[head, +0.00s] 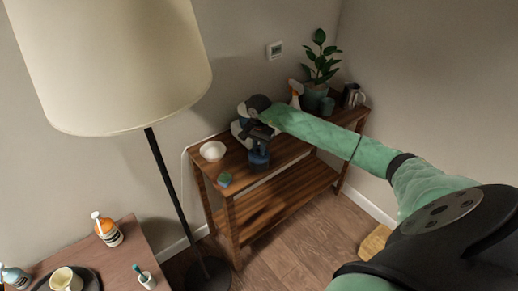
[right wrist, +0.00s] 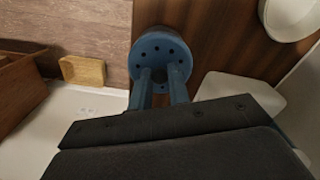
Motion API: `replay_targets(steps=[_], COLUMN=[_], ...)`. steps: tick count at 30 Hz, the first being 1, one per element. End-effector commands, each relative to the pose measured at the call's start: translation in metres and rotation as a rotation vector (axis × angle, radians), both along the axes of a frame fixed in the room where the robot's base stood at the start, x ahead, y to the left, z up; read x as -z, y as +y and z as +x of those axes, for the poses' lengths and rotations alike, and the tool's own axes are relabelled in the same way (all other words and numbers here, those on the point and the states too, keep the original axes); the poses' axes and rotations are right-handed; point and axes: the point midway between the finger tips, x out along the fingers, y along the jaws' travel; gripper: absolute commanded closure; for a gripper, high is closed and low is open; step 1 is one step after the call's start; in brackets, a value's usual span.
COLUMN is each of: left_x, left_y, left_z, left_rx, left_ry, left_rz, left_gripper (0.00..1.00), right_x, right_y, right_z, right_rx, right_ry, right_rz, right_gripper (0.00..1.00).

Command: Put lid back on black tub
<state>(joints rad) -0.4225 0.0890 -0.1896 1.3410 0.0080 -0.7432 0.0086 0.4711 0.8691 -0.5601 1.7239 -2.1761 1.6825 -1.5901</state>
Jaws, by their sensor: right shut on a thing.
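My right gripper (head: 259,139) reaches down over the left half of the wooden console table (head: 291,150). In the right wrist view, its two blue fingers (right wrist: 162,82) are shut on a round blue perforated piece, which looks like the lid (right wrist: 158,48). A small dark tub-like shape (head: 258,160) shows just below the fingers in the head view. I cannot tell whether lid and tub touch, and the wrist view shows no tub wall. My left gripper is out of view.
A white bowl (head: 212,151) and a small teal block (head: 225,180) are left of the gripper. A spray bottle (head: 295,92), potted plant (head: 319,70) and metal mug (head: 352,95) stand right and behind. A floor lamp (head: 165,170) rises at front left.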

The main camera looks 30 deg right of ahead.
Motion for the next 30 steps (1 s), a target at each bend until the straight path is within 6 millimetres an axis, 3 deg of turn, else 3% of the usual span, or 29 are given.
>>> replay_targets(steps=[30], left_x=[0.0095], left_y=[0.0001], left_z=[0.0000], left_rx=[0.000], left_ry=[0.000], left_rz=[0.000], left_gripper=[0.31], right_x=[0.0005], right_y=[0.0002], right_z=[-0.0002], right_rx=[0.000], right_ry=[0.000], right_rz=[0.001], right_gripper=[1.00])
